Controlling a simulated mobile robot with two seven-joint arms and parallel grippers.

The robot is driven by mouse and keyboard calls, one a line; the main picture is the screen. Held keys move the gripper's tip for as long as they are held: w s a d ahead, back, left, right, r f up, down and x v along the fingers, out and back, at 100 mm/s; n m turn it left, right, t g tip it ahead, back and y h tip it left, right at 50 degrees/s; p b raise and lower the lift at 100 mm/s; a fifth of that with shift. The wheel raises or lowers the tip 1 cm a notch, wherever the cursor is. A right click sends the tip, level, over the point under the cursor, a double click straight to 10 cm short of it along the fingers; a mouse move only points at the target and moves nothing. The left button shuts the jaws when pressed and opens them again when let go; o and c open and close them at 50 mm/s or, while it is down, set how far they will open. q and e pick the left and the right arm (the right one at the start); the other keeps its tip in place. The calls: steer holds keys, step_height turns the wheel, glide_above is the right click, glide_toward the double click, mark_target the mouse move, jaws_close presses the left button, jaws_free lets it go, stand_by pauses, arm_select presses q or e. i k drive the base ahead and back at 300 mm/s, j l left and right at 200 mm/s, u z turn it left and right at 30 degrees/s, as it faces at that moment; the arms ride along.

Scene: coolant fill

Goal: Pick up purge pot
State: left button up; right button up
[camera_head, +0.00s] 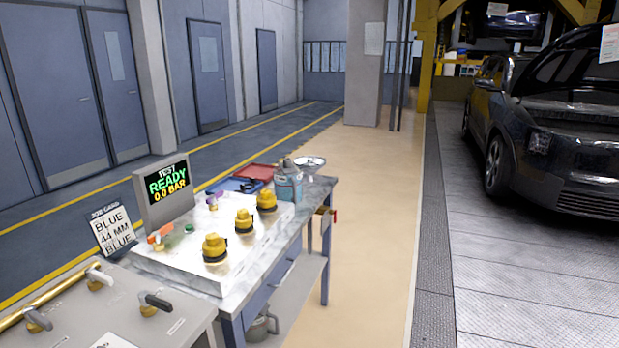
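I cannot tell for sure which thing is the purge pot. A grey metal pot or can with a handle (262,326) stands low beneath the workbench (262,270), partly hidden by the bench's legs and shelf. A blue-grey canister (287,187) stands upright on the far right end of the bench. A shallow silver funnel or bowl (308,163) is beside it. Neither of my grippers is in view.
A grey cabinet (130,310) is nearest. Tan floor (370,240) is clear; a dark car (550,130) is right.

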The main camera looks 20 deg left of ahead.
mark_target(288, 177)
steer(key=i, duration=1.45)
steer(key=i+l+u, duration=0.1)
steer(key=i+u, duration=0.15)
steer(key=i, duration=0.35)
steer(key=i+l+u, duration=0.2)
steer(key=i, duration=0.4)
